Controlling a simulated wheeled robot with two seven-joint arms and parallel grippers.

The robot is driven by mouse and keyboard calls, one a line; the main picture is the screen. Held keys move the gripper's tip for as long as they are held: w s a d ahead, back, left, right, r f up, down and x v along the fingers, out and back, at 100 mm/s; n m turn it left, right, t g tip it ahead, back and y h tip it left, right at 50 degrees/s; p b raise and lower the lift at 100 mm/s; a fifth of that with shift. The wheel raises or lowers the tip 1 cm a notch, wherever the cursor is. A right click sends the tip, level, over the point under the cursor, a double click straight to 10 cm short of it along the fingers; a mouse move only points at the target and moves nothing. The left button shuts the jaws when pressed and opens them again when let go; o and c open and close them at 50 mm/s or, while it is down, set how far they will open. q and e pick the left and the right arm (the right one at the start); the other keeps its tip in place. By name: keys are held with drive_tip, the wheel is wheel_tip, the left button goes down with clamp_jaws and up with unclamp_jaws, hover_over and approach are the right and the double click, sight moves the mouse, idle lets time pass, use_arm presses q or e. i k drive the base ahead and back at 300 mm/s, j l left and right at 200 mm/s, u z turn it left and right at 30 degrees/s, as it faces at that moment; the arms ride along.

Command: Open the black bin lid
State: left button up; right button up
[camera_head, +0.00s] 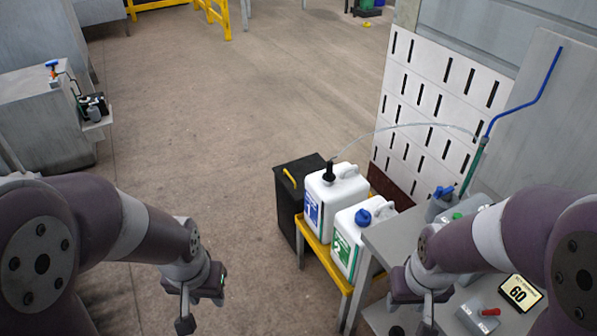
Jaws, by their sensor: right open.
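The black bin (285,212) stands on the floor near the middle of the view, behind and left of the yellow stand. Its black lid (303,168) looks closed and has a yellow handle (290,178) on its left part. My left gripper (187,318) hangs at the lower left of the bin, well apart from it. Its fingers are mostly hidden, so its opening is unclear. My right gripper (427,318) is open over the front of the grey table, to the right of the bin and apart from it.
Two white canisters, one with a blue label (313,207) and one with a green label (342,247), stand on a yellow stand (314,243) right beside the bin. A grey table (385,240) and a slotted white panel (436,100) are at the right. The floor left of the bin is clear.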

sight(292, 174)
drive_tip(key=i+j+z, duration=0.1)
drive_tip(key=i, duration=0.4)
drive_tip(key=i+j+z, duration=0.1)
drive_tip(key=i+j, duration=0.25)
drive_tip(key=i, duration=0.15)
drive_tip(key=i+j+z, duration=0.1)
drive_tip(key=i+j, duration=0.2)
drive_tip(key=i, duration=0.2)
drive_tip(key=i+j+z, duration=0.1)
drive_tip(key=i+j, duration=0.2)
drive_tip(key=i, duration=0.15)
drive_tip(key=i+j+z, duration=0.1)
drive_tip(key=z, duration=0.75)
